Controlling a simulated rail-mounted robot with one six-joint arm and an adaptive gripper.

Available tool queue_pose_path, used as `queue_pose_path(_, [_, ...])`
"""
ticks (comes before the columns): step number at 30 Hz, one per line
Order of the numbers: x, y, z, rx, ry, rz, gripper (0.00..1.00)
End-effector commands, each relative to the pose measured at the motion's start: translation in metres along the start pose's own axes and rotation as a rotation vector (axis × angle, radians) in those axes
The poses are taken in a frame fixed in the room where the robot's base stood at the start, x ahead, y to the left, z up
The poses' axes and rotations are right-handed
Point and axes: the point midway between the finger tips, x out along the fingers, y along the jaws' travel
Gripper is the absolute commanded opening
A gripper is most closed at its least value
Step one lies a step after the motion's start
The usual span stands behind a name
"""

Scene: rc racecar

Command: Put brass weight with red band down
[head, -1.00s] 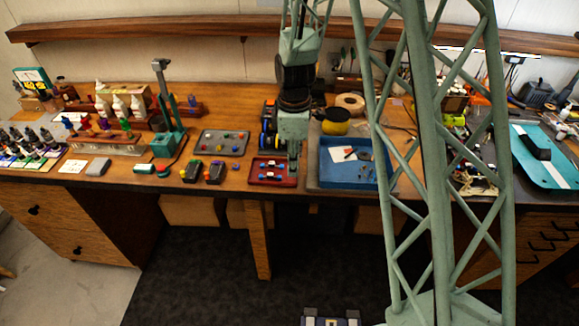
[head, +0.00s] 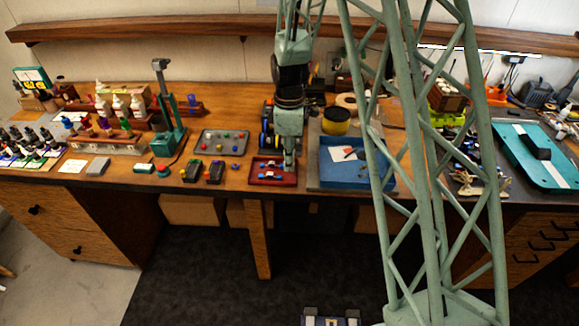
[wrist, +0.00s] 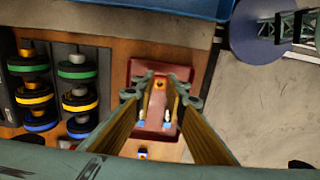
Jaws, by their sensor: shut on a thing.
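My gripper (wrist: 161,80) points down over a small dark-red tray (wrist: 143,150). Its two long fingers close on a small brass-orange piece with a reddish part (wrist: 160,84), which looks like the brass weight with the red band. I cannot tell whether the weight touches the tray floor. In the head view my gripper (head: 289,166) is at the right part of the red tray (head: 262,181), and the weight is too small to make out there. Small blue-and-white pieces (wrist: 166,124) lie in the tray, nearer the bottom of the wrist view.
A blue tray (head: 345,181) stands just right of the red tray. A grey tray (head: 222,150) with coloured pieces and two dark cases (head: 215,172) are to the left. A rack of black wheels with coloured bands (wrist: 77,72) is close by in the wrist view.

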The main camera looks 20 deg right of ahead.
Motion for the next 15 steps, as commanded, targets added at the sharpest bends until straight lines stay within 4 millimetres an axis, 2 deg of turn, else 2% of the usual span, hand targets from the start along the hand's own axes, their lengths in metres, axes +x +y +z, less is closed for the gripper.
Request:
queue_pose_path(6, [0.019,0.000,0.000,0.000,0.000,0.000,0.02])
queue_pose_path(15, [0.022,0.001,0.000,0.000,0.000,0.001,0.02])
